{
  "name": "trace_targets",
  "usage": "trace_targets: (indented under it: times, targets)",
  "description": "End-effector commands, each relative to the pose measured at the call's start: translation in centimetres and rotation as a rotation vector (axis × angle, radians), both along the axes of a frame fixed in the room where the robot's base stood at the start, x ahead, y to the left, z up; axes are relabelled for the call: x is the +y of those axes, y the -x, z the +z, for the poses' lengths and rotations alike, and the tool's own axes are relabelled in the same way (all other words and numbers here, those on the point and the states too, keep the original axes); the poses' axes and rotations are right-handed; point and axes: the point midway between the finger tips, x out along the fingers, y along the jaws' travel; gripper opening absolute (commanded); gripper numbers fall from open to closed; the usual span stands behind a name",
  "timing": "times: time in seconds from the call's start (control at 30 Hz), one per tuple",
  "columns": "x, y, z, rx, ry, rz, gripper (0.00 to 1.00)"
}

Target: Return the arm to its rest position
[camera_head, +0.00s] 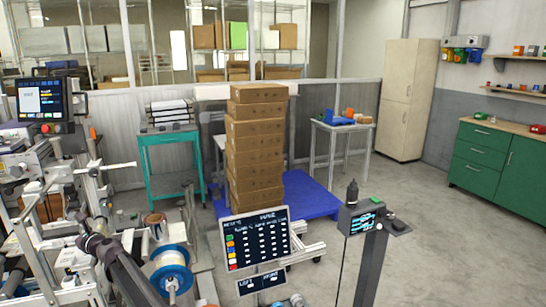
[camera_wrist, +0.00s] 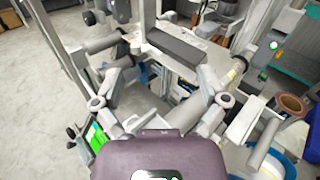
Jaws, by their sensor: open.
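My gripper (camera_wrist: 165,80) shows in the wrist view with its two grey fingers spread wide and nothing between them. It hangs over the grey machine frame (camera_wrist: 185,50). In the head view, my dark arm (camera_head: 122,268) reaches up at the lower left in front of the machine; I cannot make out the gripper there. A blue-flanged reel (camera_head: 172,272) with a pale roll stands just right of the arm. A small brown roll (camera_head: 155,224) sits behind it and shows at the right edge of the wrist view (camera_wrist: 292,104).
A sign board with a table of figures (camera_head: 256,238) and a dark post with a screen (camera_head: 362,220) stand in front. A tall stack of cartons (camera_head: 255,150) is on a blue pallet (camera_head: 312,202). Green cabinets (camera_head: 490,160) line the right wall. The floor at right is clear.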

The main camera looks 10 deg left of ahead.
Motion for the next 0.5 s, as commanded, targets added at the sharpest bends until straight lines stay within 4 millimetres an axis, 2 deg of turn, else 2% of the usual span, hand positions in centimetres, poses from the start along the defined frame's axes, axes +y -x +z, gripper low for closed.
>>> trace_targets:
  times: [0.37,0.47,0.5]
  targets:
    - [-6.8,-2.8,-0.2,-0.199,0.106,0.023,0.93]
    - [-9.7,-3.9,-0.4,-0.281,0.155,0.034,0.93]
    - [-11.2,-4.4,-0.5,-0.321,0.181,0.041,0.93]
